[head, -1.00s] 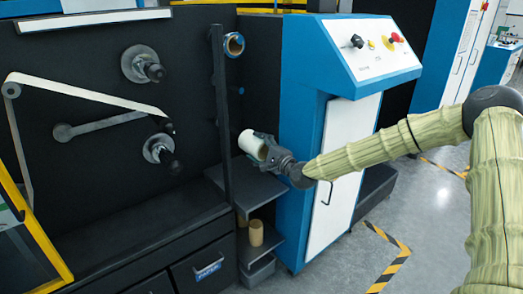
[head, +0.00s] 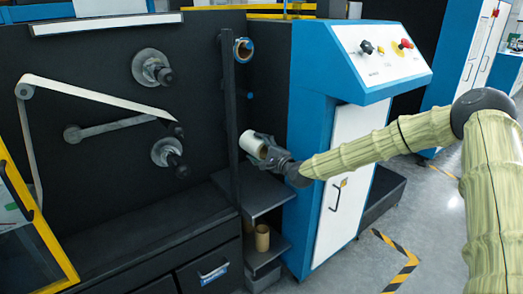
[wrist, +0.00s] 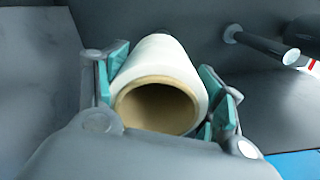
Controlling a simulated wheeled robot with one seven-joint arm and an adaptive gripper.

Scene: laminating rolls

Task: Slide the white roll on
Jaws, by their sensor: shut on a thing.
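The white roll (head: 252,144) is held in my gripper (head: 268,150), in front of the dark panel beside the black upright post. In the wrist view the white roll (wrist: 158,58) points away from me, its brown cardboard core open toward the camera. The teal finger pads of my gripper (wrist: 165,95) lie on either side of it. The roll's far end is hidden. Two dark spindles with grey discs, an upper one (head: 158,72) and a lower one (head: 172,157), stand out from the black machine face, left of the roll and apart from it.
A grey peg (wrist: 262,46) sticks out right of the roll in the wrist view. A blue-edged roll (head: 243,49) hangs above. The black post (head: 230,120) stands between roll and spindles. A brown core (head: 262,238) stands on a low shelf. A blue-and-white cabinet (head: 345,180) is at right.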

